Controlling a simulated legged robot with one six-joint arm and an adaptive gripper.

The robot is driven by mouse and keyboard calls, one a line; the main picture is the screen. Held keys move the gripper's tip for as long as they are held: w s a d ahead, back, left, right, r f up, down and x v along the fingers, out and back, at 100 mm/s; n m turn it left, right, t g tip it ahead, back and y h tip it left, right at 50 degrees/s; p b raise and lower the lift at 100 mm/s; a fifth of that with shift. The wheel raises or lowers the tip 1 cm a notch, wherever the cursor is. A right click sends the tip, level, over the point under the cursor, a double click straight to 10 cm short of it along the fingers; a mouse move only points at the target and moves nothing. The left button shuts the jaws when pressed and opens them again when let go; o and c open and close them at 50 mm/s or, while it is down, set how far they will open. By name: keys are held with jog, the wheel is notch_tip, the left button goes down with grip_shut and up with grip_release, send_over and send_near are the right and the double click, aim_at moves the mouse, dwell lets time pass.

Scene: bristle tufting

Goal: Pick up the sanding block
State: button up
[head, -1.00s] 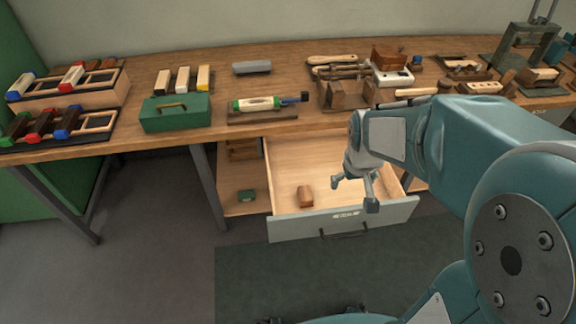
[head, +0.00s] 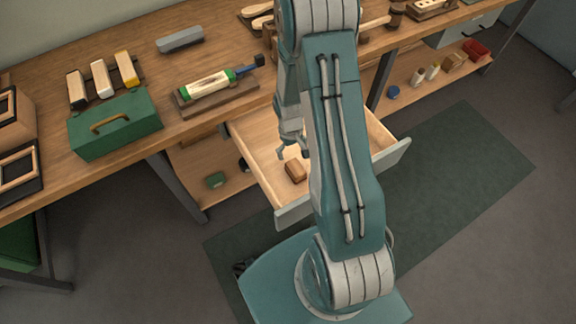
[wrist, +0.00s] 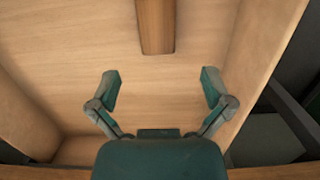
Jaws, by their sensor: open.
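The sanding block appears to be the small brown block (head: 296,170) lying in the open drawer (head: 392,157), near its front panel. In the wrist view the block (wrist: 155,25) is at the top centre, with its far end cut off by the frame. My gripper (wrist: 160,88) is open and empty over the drawer floor. The block's near end lies just beyond the fingertips, about midway between them, and the fingers do not touch it. In the head view my gripper (head: 291,152) is just behind the block, partly hidden by my arm.
The drawer walls stand on both sides of my gripper. On the bench above are a green box (head: 115,124), a grey block (head: 180,39), a green-and-cream tool on a stand (head: 208,86) and several small blocks.

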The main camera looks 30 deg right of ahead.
aim_at(295, 167)
jog(key=f, duration=0.4)
jog(key=shift+s+d, duration=0.3)
jog(key=shift+s, duration=0.05)
jog(key=shift+s+a+f, duration=0.1)
jog(key=shift+a+f, duration=0.1)
jog(key=shift+f, duration=0.4)
jog(key=f, duration=0.1)
jog(key=s+f, duration=0.1)
jog(key=f, duration=0.1)
jog(key=shift+f, duration=0.25)
jog(key=shift+d+f, duration=0.2)
jog(key=shift+f, duration=0.25)
jog(key=shift+a, duration=0.15)
jog(key=c, duration=1.2)
